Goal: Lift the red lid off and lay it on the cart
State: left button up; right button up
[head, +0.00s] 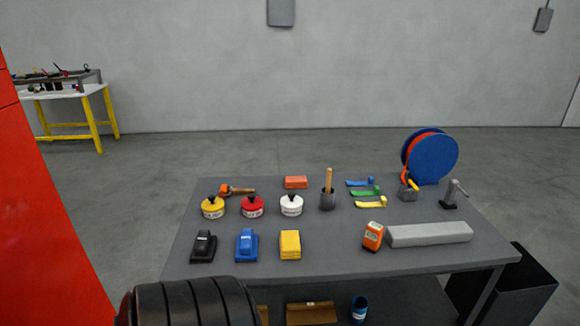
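A small round red tin (252,207) with a pale label band stands upright on the grey cart (335,262), in the middle row. Its red lid (252,200) with a dark knob appears to sit on top. A matching yellow tin (213,208) stands to its left and a white tin (291,206) to its right, each with a dark knob on top. Neither of my grippers shows in the head view.
A blue reel (433,157) is far right. The cart's middle front is clear. A red surface (45,220) fills the left.

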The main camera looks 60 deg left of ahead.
aim_at(251, 203)
jog(key=i+l+u, duration=0.3)
jog(key=i+l, duration=0.35)
jog(key=u, duration=2.45)
jog(key=i+j+z, duration=0.1)
jog(key=i+z, duration=0.35)
jog(key=i, duration=0.1)
